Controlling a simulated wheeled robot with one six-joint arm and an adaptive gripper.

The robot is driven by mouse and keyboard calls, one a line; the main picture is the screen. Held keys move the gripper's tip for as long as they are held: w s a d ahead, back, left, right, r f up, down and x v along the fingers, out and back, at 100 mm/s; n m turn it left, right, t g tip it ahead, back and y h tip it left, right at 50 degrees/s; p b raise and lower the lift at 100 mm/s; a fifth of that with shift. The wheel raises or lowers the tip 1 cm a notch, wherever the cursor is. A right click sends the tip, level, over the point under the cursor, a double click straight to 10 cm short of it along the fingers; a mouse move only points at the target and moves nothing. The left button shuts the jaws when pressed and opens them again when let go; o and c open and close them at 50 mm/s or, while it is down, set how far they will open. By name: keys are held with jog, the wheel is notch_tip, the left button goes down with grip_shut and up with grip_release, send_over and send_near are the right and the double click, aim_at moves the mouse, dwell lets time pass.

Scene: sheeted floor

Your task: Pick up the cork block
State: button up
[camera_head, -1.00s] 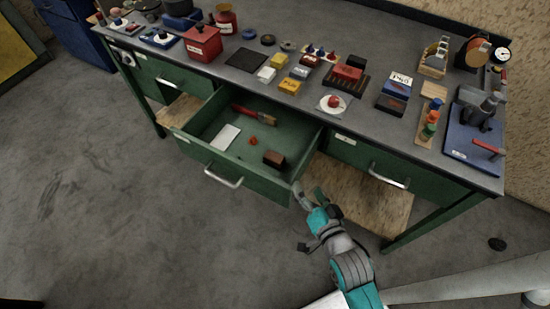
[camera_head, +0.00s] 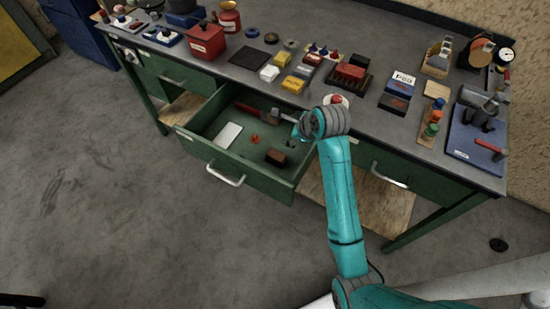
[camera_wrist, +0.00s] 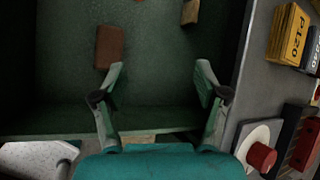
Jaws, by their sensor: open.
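The cork block appears as a small brown block (camera_head: 275,157) lying on the floor of the open green drawer (camera_head: 250,179), near its front right part. In the wrist view the brown block (camera_wrist: 109,47) lies just beyond my left fingertip, with its lower end close to the finger in the picture. My gripper (camera_wrist: 160,70) is open, with nothing between its two fingers. It is over the right end of the drawer. In the head view my arm's wrist mostly hides the gripper. I cannot tell its height above the block.
The drawer also holds a white card (camera_head: 229,135), a small orange-red piece (camera_head: 255,139) and a red-handled brush (camera_head: 246,107). The drawer walls surround the block.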

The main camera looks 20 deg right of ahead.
aim_at(277, 155)
jog(key=a+f+m+g, duration=0.1)
jog(key=f, duration=0.1)
jog(key=s+a+f+m+g+y, duration=0.1)
jog(key=f, duration=0.1)
jog(key=s+a+f+m+g, duration=0.1)
jog(key=f, duration=0.1)
jog(key=shift+a+f+m+g+y, duration=0.1)
jog(key=shift+a+m+g+y, duration=0.2)
jog(key=shift+g, duration=0.1)
jog(key=shift+x, duration=2.85)
jog(key=shift+w, duration=0.2)
jog(key=c, duration=1.3)
jog(key=shift+o, duration=0.2)
notch_tip(277, 155, up, 10)
jog(key=shift+r, duration=0.15)
